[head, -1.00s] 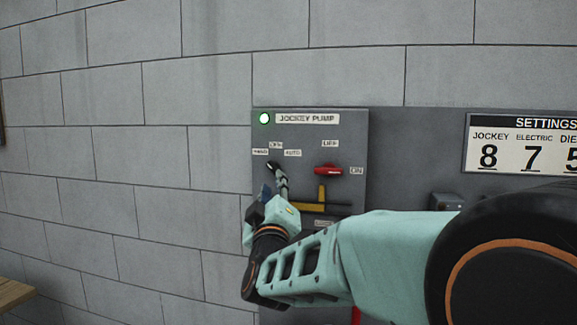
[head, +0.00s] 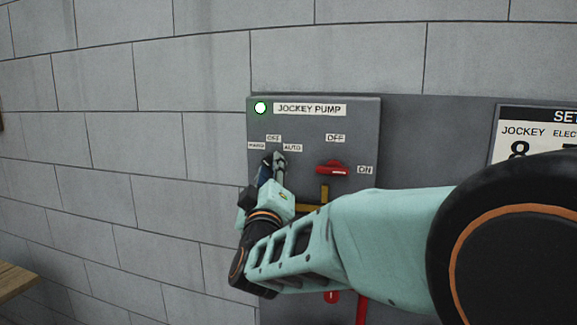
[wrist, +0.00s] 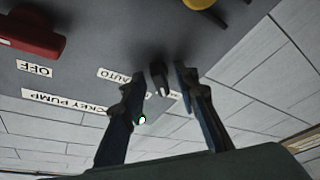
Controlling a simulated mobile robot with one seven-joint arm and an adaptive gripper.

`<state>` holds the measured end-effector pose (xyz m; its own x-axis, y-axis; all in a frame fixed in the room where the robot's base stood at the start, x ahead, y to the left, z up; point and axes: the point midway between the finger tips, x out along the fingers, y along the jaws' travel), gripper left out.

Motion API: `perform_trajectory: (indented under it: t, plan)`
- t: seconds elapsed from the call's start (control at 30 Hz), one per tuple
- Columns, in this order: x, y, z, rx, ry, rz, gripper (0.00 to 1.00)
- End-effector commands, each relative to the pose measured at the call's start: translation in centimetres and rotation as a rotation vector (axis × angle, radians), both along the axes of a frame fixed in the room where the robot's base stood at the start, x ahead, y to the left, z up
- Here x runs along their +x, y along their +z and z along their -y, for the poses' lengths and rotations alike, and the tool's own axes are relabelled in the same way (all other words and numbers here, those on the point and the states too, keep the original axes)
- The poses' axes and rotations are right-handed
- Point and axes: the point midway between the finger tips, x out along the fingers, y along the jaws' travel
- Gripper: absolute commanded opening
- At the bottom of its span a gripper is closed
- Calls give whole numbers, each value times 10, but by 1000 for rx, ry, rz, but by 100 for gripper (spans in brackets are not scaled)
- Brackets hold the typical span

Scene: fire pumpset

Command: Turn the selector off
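The selector (wrist: 158,76) is a small black knob on the grey jockey pump panel (head: 355,122), below labels for HAND, OFF and AUTO. In the wrist view, which shows the panel upside down, it lies between the two fingers of my gripper (wrist: 159,88). The fingers are apart, with gaps showing beside the knob; I cannot tell whether either touches it. In the head view my gripper (head: 273,166) covers most of the selector, so its pointing direction is unclear there.
A red switch handle (head: 333,168) with OFF and ON labels sits right of the selector, with a yellow part (head: 325,192) below it. A green lamp (head: 260,108) is lit at the panel's top left. A wooden surface (head: 17,279) shows at lower left.

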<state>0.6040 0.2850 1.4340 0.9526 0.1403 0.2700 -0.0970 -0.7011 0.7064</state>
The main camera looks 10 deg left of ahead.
Motion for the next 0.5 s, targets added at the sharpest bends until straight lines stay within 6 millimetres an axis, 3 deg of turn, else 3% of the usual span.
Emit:
perform_trajectory:
  t: [0.23,0.5]
  plan:
    - [0,0,0,0,0,0,28]
    - [0,0,0,0,0,0,0]
